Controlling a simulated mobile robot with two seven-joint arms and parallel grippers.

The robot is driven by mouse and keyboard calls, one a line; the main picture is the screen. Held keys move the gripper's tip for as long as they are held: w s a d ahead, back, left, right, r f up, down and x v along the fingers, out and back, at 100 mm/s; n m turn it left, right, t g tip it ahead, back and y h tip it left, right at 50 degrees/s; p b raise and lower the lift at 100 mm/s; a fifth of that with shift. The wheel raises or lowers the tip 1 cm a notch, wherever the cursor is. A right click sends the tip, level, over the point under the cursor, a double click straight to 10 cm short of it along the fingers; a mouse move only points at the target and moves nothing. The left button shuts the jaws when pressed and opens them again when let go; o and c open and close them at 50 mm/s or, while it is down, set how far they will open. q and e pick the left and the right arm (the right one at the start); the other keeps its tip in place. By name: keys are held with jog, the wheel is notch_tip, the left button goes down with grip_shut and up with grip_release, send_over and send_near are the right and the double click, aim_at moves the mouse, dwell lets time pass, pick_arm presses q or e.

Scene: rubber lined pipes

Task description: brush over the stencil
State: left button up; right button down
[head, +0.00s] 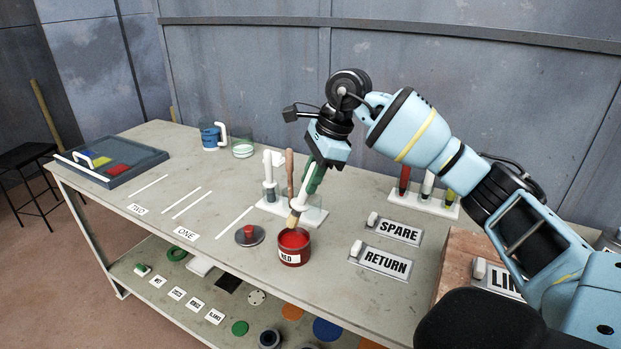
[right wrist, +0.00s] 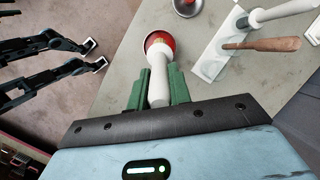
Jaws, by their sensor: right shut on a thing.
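My right gripper (head: 313,172) has green fingers and is shut on the white handle of a brush (head: 304,185). The brush points down, with its pale bristles at the mouth of an open can of red paint (head: 290,257); I cannot tell whether they touch the paint. In the right wrist view the brush (right wrist: 158,90) reaches from the green fingers to the can (right wrist: 160,42). A stencil plate (head: 497,277) lettered "LIN", its end hidden by my arm, lies on a brown board (head: 455,252).
Plates marked SPARE (head: 398,230) and RETURN (head: 385,260) lie right of the can. The can's lid (head: 250,236) lies left of it. A white holder (head: 317,215) stands behind, and a dark tray (head: 108,164) at far left. The left front of the bench is mostly clear.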

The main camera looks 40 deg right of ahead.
aim_at(300, 204)
jog(key=shift+d+f, duration=0.1)
jog(key=shift+f, duration=0.1)
pick_arm(q)
jog(key=shift+g, duration=0.4)
jog(key=f+b, duration=0.1)
jog(key=s+f+b, duration=0.2)
jog(key=f, duration=0.1)
jog(key=shift+d+f+b, duration=0.1)
jog(key=shift+b, duration=0.25)
pick_arm(e)
notch_tip(300, 204, down, 6)
jog(key=shift+r, duration=0.2)
pick_arm(q)
jog(key=shift+w, duration=0.1)
jog(key=shift+s+f, duration=0.3)
pick_arm(e)
jog(key=shift+f, duration=0.65)
pick_arm(q)
jog(key=shift+w+r, duration=0.1)
jog(key=shift+r, duration=0.05)
pick_arm(e)
jog(key=shift+s+f, duration=0.1)
jog(key=shift+f, duration=0.05)
dwell(1.3)
pick_arm(q)
jog(key=shift+r, duration=0.1)
